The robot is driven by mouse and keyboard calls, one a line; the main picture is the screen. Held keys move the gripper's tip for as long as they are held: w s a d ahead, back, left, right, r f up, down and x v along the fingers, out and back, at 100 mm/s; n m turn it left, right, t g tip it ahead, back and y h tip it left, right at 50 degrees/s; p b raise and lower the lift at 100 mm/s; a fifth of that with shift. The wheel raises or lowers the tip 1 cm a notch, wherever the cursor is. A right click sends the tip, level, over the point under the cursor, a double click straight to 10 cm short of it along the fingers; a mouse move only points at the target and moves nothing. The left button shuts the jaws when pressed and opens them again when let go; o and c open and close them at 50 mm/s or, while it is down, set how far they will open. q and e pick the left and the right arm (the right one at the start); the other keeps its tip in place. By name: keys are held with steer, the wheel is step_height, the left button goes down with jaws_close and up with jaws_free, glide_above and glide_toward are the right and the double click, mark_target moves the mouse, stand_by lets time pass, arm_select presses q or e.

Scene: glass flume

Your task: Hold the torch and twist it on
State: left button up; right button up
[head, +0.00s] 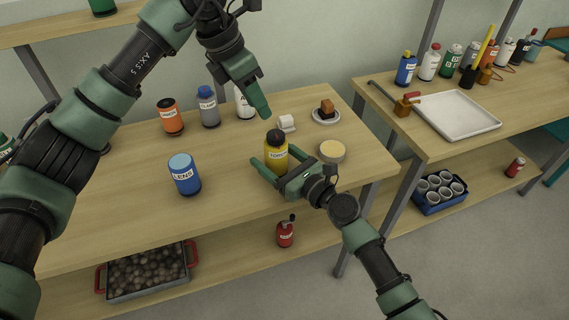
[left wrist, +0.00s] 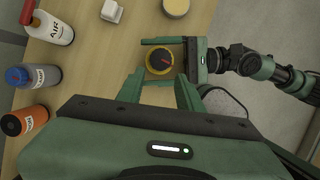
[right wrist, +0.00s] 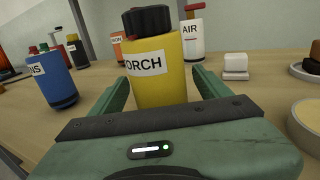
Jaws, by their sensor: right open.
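The torch (head: 276,153) is a yellow cylinder with a black cap, standing upright on the wooden table. Its label shows in the right wrist view (right wrist: 159,78), and its cap, with a red mark, shows from above in the left wrist view (left wrist: 160,61). My right gripper (head: 269,168) is open, low at the table, with its fingers on either side of the torch; contact cannot be told. My left gripper (head: 264,110) points down above and slightly left of the torch. Its two fingers are apart in the left wrist view (left wrist: 160,84), with nothing between them.
A blue can (head: 184,174) stands left. An orange can (head: 170,117), a grey-blue bottle (head: 208,107) and a white AIR bottle (head: 244,104) stand behind. A white block (head: 286,122), a saucer (head: 326,116) and a round cream-topped tub (head: 332,151) are near the torch. Table space lies between them.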

steer(key=shift+x, duration=0.95)
steer(key=shift+c, duration=0.3)
